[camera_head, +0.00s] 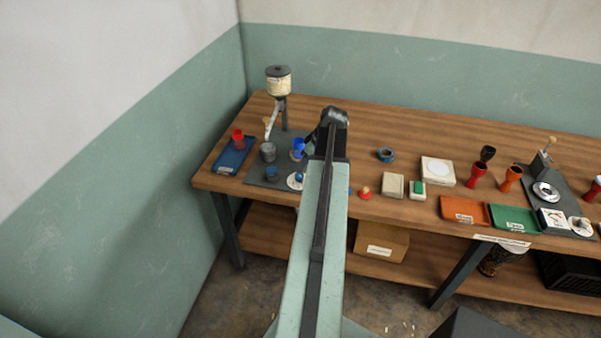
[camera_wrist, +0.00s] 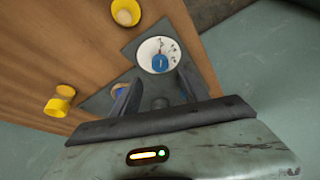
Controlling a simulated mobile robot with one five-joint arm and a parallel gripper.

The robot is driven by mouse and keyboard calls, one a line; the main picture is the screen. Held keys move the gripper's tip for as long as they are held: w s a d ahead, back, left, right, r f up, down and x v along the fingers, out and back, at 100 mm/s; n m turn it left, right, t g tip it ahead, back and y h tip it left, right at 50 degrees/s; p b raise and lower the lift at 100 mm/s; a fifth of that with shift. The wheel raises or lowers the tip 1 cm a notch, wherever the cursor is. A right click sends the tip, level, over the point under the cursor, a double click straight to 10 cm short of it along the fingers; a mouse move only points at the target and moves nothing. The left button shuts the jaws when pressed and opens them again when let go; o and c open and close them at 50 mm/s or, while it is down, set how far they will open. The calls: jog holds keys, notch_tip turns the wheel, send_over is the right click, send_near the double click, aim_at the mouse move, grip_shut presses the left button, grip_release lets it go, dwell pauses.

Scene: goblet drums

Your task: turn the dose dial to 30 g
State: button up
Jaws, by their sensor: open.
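The dose dial, a white disc with a blue knob, lies on a dark grey mat at the left of the bench in the head view (camera_head: 292,184). In the wrist view the dial (camera_wrist: 146,48) shows ahead of my fingers, with its blue knob (camera_wrist: 160,63) near its middle. Its marks are too small to read. My gripper (camera_wrist: 159,77) is open and empty. Its two dark fingers point toward the dial, and the knob appears just beyond the gap between them, not gripped. In the head view my arm hides most of the gripper.
A hopper (camera_head: 278,83) on a post stands behind the dial. A blue goblet (camera_head: 298,147), a grey cup (camera_head: 268,152) and a blue tray (camera_head: 232,157) are close by.

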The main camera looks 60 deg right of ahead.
aim_at(299, 175)
jog(key=b+x, duration=0.6)
jog(key=x, duration=0.1)
jog(key=shift+f+b, duration=0.4)
jog(key=shift+w+r, duration=0.1)
